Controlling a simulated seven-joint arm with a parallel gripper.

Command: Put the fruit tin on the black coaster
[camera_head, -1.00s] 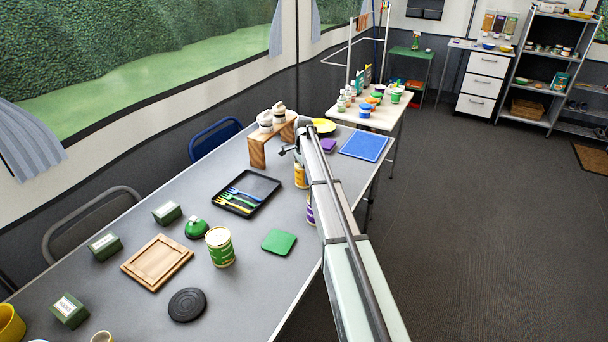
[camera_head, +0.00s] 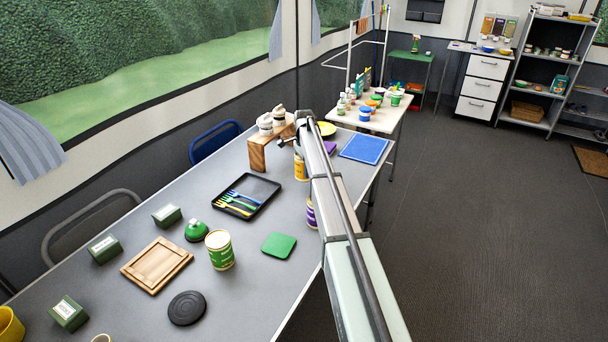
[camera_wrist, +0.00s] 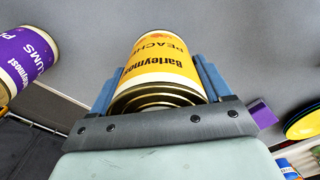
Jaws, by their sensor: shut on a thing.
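My gripper (camera_wrist: 158,68) is shut on a yellow tin labelled peaches (camera_wrist: 165,55), with one blue-grey finger on each side of it. In the head view this tin (camera_head: 300,169) is partly hidden behind my arm, and my gripper is hidden there too. A purple tin labelled plums (camera_wrist: 24,62) stands apart to the left in the wrist view; in the head view it (camera_head: 311,213) is mostly hidden. The round black coaster (camera_head: 187,308) lies flat and empty near the table's front edge.
A green-labelled tin (camera_head: 220,251) stands between a green square coaster (camera_head: 279,245) and a wooden board (camera_head: 157,264). A black cutlery tray (camera_head: 262,186) lies beyond. A wooden stand (camera_head: 257,154) holds white items near the arm's end. A blue mat (camera_head: 364,147) lies at the far end.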

